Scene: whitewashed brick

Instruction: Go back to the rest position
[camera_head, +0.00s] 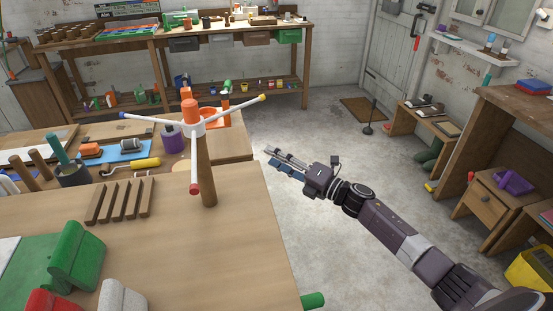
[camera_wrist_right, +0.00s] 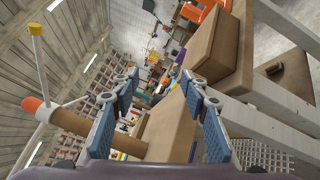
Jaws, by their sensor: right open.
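My right gripper (camera_head: 287,163) reaches in from the right in the head view, over the floor just off the right edge of the wooden table (camera_head: 240,240). In the right wrist view its two blue-padded fingers (camera_wrist_right: 165,105) are spread apart with nothing between them. A wooden post (camera_head: 207,175) with an orange top and a white hub with thin arms stands on the table, left of the gripper and apart from it. The post also shows at the left of the right wrist view (camera_wrist_right: 85,130). My left gripper is not in view.
A slatted wooden rack (camera_head: 120,200), a purple cylinder (camera_head: 173,139) and a green block (camera_head: 75,257) are on the table. A long workbench (camera_head: 185,32) stands along the back wall. Shelves and a drawer unit (camera_head: 487,205) stand at the right. The floor between is mostly clear.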

